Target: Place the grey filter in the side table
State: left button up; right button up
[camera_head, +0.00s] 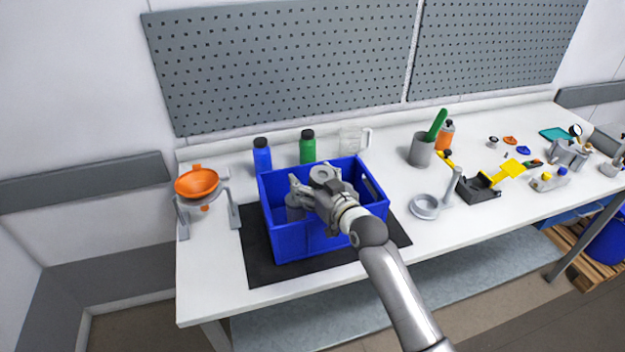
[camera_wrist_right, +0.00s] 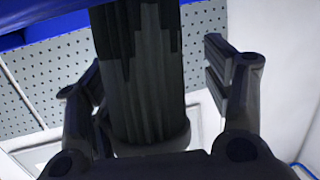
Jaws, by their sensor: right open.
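A grey cylinder (camera_head: 294,208), which looks like the grey filter, stands inside the blue crate (camera_head: 290,243), partly hidden by my gripper. My right gripper (camera_head: 304,192) is over the crate with its fingers open. In the right wrist view a dark ribbed cylinder (camera_wrist_right: 142,75) lies between the spread fingers of the right gripper (camera_wrist_right: 155,80), with a gap visible on the right side. I cannot tell whether this is the same grey cylinder. My left gripper is not in view. No separate side table can be made out.
The crate sits on a black mat (camera_head: 262,270) on the white workbench (camera_head: 210,275). Blue (camera_head: 262,157) and green (camera_head: 307,147) bottles and a clear jug (camera_head: 352,140) stand behind it. An orange funnel (camera_head: 197,183) on a stand is left; a grey handled dish (camera_head: 425,207) is right.

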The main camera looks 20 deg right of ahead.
jog(key=shift+r, duration=0.25)
jog(key=shift+r+p, duration=0.4)
jog(key=shift+r, duration=0.15)
jog(key=b+v, duration=0.3)
jog(key=v, duration=0.9)
jog(key=shift+f, duration=0.2)
